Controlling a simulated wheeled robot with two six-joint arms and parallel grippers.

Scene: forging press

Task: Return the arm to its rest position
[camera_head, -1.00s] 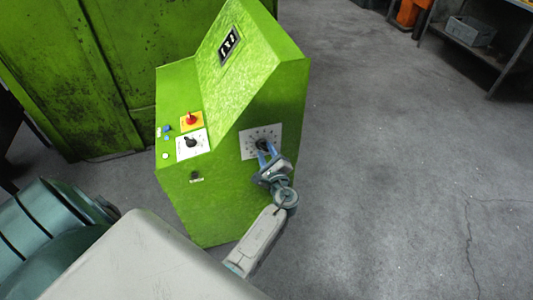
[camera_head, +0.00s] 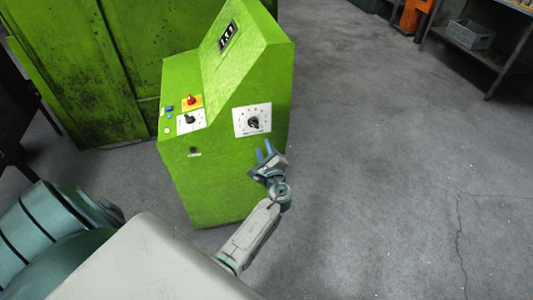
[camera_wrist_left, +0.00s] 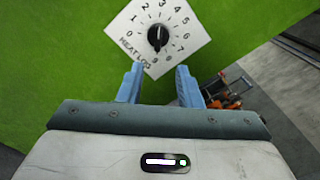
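My left gripper (camera_head: 264,153) is open and empty, its two blue fingers apart. It is a little below and in front of the black dial knob (camera_head: 253,122) on the green control cabinet (camera_head: 215,180), not touching it. In the left wrist view, the gap between the fingertips (camera_wrist_left: 159,68) is empty. The knob (camera_wrist_left: 158,37) stands beyond them, at the centre of a white numbered plate (camera_wrist_left: 187,28). My left arm reaches up from the bottom of the head view. My right gripper is not in view.
The cabinet's side panel holds a red button (camera_head: 191,99), a second black knob (camera_head: 189,119) and small blue buttons. A green machine (camera_head: 80,60) stands behind. A shelf with a grey crate (camera_head: 470,34) is at the upper right. The grey floor to the right is clear.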

